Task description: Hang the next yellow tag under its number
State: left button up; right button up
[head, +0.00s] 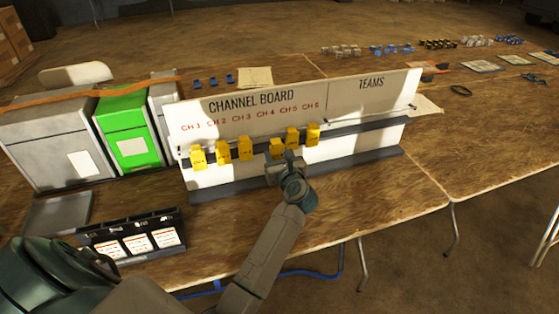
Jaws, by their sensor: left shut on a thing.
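The white channel board (228,178) stands on the table, with red labels CH 1 to CH 6 in a row. Yellow tags hang along the dark rail below: one under CH 1 (198,159), one under CH 2 (223,152), one under CH 3 (245,149), one near CH 5 (292,138) and one at CH 6 (313,134). My left gripper (281,162) is at the board's front, shut on a yellow tag (276,147) below CH 4, slightly lower than its neighbours. Whether this tag touches the rail cannot be told. My right gripper is out of view.
A black charger rack (130,238) with white labels stands at the front left. Grey and green cases (127,127) stand behind it. The TEAMS side of the board (371,100) has a thin rod and no tags. Small parts lie along the far table.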

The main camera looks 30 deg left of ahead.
pick_arm(q)
jog(key=x, duration=0.2)
jog(key=b+x, duration=0.1)
jog(key=x, duration=0.1)
jog(key=b+x, duration=0.1)
jog(key=x, duration=0.1)
jog(key=shift+w+a+f, duration=0.2)
jog(key=shift+w+f, duration=0.05)
jog(key=shift+f, duration=0.1)
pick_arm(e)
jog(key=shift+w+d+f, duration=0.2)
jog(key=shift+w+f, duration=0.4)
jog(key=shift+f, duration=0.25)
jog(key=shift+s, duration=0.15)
pick_arm(q)
jog(key=o, duration=1)
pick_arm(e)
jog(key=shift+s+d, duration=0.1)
